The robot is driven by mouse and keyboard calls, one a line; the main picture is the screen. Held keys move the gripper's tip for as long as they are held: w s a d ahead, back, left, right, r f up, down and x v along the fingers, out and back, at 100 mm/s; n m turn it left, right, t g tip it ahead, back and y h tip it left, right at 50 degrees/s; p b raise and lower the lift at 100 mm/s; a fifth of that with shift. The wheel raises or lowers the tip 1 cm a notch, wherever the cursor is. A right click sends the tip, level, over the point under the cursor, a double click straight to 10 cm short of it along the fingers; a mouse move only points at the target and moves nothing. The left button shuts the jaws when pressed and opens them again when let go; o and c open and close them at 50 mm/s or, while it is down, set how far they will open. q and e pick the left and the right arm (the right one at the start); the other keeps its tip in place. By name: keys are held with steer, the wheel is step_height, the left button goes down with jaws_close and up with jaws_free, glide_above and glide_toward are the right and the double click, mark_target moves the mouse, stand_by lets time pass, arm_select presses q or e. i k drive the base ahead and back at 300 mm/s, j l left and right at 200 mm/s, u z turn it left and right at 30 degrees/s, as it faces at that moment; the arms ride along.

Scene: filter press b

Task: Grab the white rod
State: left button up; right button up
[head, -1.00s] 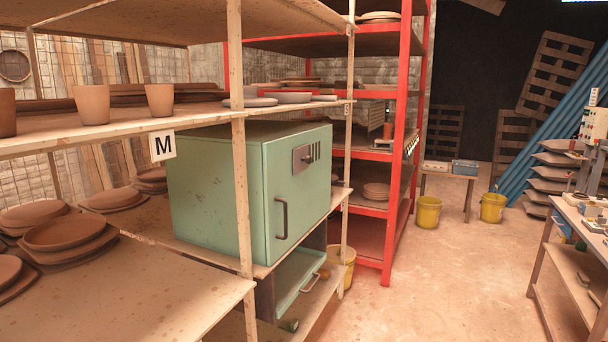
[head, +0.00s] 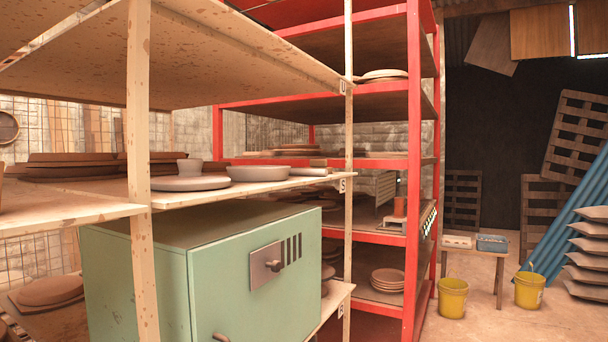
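I cannot make out a white rod in the head view. On the cream shelf board (head: 225,197) lie a pale plate (head: 190,184), a small cup (head: 190,168), a pale bowl (head: 258,174) and a small pale flat piece (head: 310,171) beside the bowl, too small to identify. Neither of my grippers is in view.
A green metal cabinet (head: 150,255) stands on the rack below, behind a cream post (head: 140,230). A red rack (head: 413,200) with stacked plates (head: 387,279) is beyond. Yellow buckets (head: 452,298) and a small table (head: 499,268) stand back right. Floor (head: 500,325) shows at lower right.

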mark_target(299, 172)
steer(key=i+l+u, duration=0.15)
steer(key=u, duration=0.3)
steer(key=i+l+u, duration=0.15)
steer(key=l+u, duration=0.25)
steer(key=j, duration=0.1)
